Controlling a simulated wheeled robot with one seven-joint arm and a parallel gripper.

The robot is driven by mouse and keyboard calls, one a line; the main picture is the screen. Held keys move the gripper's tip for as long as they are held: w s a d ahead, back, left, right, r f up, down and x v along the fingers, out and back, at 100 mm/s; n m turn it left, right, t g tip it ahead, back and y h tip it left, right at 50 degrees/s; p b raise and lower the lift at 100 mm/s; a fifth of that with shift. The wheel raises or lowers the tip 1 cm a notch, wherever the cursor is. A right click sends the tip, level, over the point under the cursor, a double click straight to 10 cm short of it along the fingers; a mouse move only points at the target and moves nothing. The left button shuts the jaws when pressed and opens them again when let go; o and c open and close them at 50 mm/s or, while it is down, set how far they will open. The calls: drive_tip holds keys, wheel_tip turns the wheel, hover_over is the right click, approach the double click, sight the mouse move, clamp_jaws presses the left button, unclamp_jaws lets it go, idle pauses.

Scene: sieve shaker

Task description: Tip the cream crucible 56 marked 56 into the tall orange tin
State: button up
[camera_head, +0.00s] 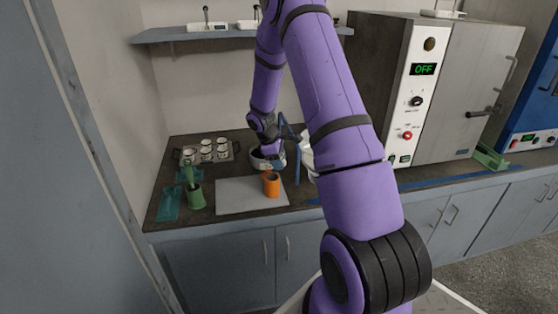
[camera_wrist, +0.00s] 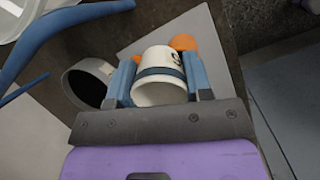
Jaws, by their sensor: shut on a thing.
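My gripper (camera_wrist: 160,78) is shut on a cream crucible (camera_wrist: 158,92) with a dark band and a partly visible dark marking. The blue fingers press on either side of it. The crucible's contents cannot be made out. In the head view the orange tin (camera_head: 272,187) stands upright on a pale grey board, just in front of and below my gripper (camera_head: 267,165). In the wrist view an orange edge (camera_wrist: 183,42) shows beyond the crucible, partly hidden by it. The head view does not show the crucible clearly.
A tray of several white crucibles (camera_head: 207,150) stands at the back left of the bench. A green cup (camera_head: 195,196) and a teal item (camera_head: 169,204) are at the left. A grey open cylinder (camera_wrist: 88,82) is beside my gripper. The board (camera_head: 235,197) is bare left of the tin.

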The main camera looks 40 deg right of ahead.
drive_tip(key=shift+r+t+y, duration=0.15)
drive_tip(key=shift+t+y, duration=0.25)
drive_tip(key=shift+y, duration=0.2)
drive_tip(key=shift+w+a+r+t+y, duration=0.1)
drive_tip(key=shift+t+y, duration=0.15)
drive_tip(key=shift+y, duration=0.25)
drive_tip(key=shift+w+a+r+t+y, duration=0.1)
drive_tip(key=shift+t+y, duration=0.15)
drive_tip(key=shift+y, duration=0.25)
drive_tip(key=shift+s+a+f, duration=0.1)
